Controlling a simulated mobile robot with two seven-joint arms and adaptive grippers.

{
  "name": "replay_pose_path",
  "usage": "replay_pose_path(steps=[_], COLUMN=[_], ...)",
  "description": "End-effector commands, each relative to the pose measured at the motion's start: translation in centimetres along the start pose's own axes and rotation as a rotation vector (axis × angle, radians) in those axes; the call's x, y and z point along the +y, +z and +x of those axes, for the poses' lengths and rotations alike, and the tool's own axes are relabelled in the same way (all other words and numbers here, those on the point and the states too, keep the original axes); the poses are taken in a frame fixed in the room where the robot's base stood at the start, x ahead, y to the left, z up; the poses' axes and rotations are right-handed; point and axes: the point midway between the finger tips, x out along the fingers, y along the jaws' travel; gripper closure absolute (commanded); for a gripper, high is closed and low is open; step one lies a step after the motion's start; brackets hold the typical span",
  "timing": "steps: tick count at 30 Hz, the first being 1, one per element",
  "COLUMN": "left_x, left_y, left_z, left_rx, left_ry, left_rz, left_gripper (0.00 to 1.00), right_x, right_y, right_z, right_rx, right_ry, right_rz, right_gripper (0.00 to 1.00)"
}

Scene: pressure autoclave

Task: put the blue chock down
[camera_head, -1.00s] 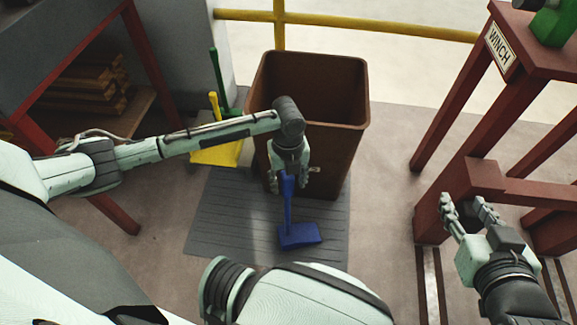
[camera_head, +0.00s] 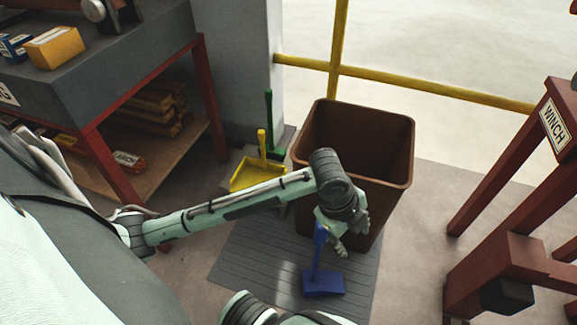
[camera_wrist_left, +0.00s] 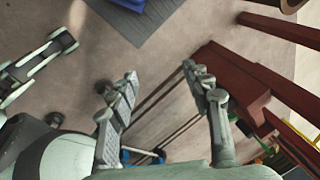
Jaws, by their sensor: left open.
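The blue chock (camera_head: 323,283) with its upright handle (camera_head: 319,245) rests on the grey ribbed mat (camera_head: 255,265), in front of the brown bin. Its edge also shows at the top of the left wrist view (camera_wrist_left: 130,4). My left gripper (camera_head: 350,240) is open, just right of the handle's upper end in the head view. In the left wrist view its two fingers (camera_wrist_left: 165,95) are spread with nothing between them. I cannot tell whether a finger still touches the handle. My right gripper is not in view.
The brown bin (camera_head: 400,185) stands close behind my left gripper. A yellow dustpan (camera_head: 257,175) is left of it. A red-framed bench (camera_head: 160,75) stands at left, and a red winch stand (camera_head: 510,255) at right. Bare floor (camera_head: 425,235) lies between bin and stand.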

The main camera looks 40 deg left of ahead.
Motion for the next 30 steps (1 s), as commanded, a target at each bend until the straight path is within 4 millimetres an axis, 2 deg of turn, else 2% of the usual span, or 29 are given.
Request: replay_pose_path(steps=[1, 4, 9, 12, 15, 18, 30], left_x=[1.0, 2.1, 5.5, 7.5, 8.7, 9.1, 9.0], left_y=[-1.0, -0.2, 4.8, 7.5, 9.0, 9.6, 9.6], left_z=[-0.4, -1.9, -5.2, -6.9, -7.9, -8.3, -8.2], left_rx=[0.03, 0.046, 0.013, -0.019, -0.04, -0.048, -0.047], left_ry=[-0.055, -0.177, -0.357, -0.439, -0.49, -0.509, -0.506], left_rz=[-0.185, -0.589, -1.165, -1.372, -1.48, -1.517, -1.514], left_gripper=[0.51, 0.51, 0.51, 0.51, 0.51, 0.51, 0.51], right_x=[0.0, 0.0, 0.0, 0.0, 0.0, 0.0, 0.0], right_y=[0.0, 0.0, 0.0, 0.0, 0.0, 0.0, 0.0], right_z=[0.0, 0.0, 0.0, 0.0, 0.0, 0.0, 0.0], right_rx=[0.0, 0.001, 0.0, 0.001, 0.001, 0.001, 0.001], right_ry=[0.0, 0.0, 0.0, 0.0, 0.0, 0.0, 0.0], right_rz=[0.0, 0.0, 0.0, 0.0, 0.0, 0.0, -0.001], right_gripper=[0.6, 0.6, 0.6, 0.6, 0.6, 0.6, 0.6])
